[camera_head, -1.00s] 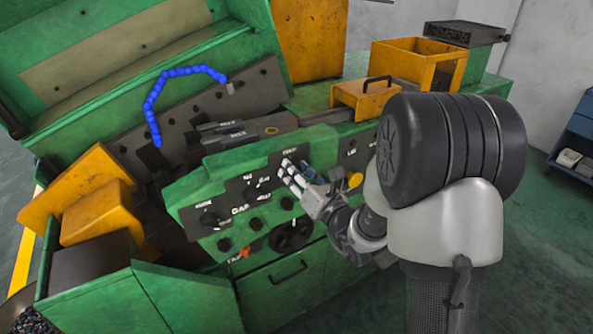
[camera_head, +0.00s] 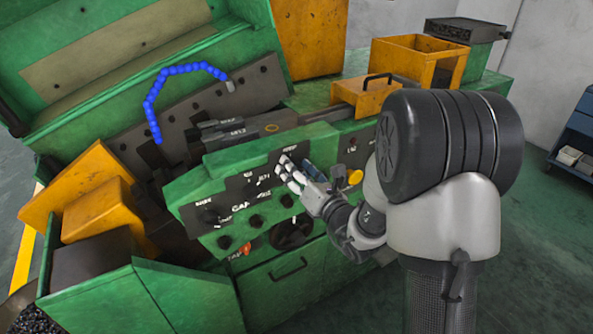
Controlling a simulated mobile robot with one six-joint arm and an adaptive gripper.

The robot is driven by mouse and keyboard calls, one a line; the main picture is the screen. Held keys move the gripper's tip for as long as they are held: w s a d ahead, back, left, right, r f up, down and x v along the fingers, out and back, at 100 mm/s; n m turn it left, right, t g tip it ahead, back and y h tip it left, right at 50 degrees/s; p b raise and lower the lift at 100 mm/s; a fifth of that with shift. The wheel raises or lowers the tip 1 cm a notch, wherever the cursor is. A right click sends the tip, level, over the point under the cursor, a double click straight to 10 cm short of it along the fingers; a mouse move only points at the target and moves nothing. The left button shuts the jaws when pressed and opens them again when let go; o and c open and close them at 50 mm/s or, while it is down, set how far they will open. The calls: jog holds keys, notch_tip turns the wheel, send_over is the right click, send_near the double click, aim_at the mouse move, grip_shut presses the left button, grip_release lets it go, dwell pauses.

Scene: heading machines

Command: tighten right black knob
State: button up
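My gripper (camera_head: 285,169) is at the upper right part of the black control panel (camera_head: 240,199) on the green machine. Its pale fingertips are at or very close to the panel face. The fingers hide whatever is directly behind them, and I cannot tell whether they are apart or closed on a knob. A black knob (camera_head: 287,200) shows just below the fingers. More black knobs lie down and left of it, a middle one (camera_head: 256,221) and a left one (camera_head: 224,242). A larger dial (camera_head: 212,216) is at the panel's left.
A yellow knob (camera_head: 355,177) is close to the right of my gripper. A black handwheel (camera_head: 291,233) and an orange-red knob (camera_head: 245,248) sit lower on the front. A blue segmented hose (camera_head: 154,91) arches behind. Open floor lies at right.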

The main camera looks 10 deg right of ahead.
dwell(0.3)
jog(key=v, duration=0.7)
jog(key=shift+s, duration=0.25)
